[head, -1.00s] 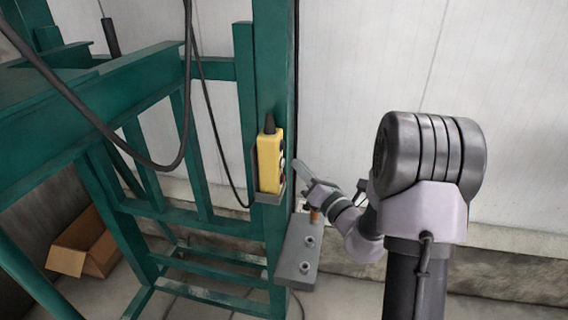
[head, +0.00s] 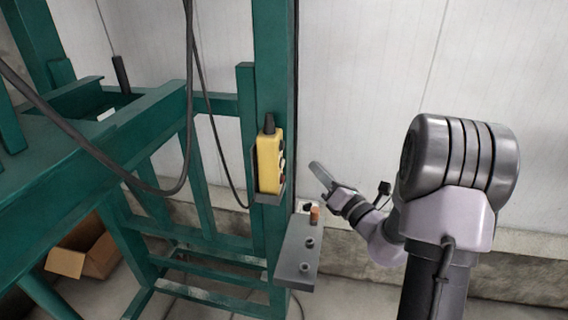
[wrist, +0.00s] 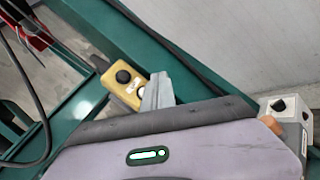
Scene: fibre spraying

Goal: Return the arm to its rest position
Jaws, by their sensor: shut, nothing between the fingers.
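My arm (head: 440,215) stands at the right of the head view, with its forearm reaching left toward the green frame. My gripper (head: 318,172) is shut and empty. It points up and left, in front of the pale wall and to the right of the yellow pendant, with a gap between them. In the wrist view the grey fingers (wrist: 158,92) are together and overlap the picture of the yellow pendant (wrist: 122,78). My own pale link fills the lower part of that view.
The yellow pendant (head: 268,165) sits in a holder on a green post (head: 272,60). Below my gripper a grey bracket (head: 296,262) carries knobs and an orange-brown piece (head: 314,215). Black cables hang at the left. A cardboard box (head: 85,255) lies on the floor.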

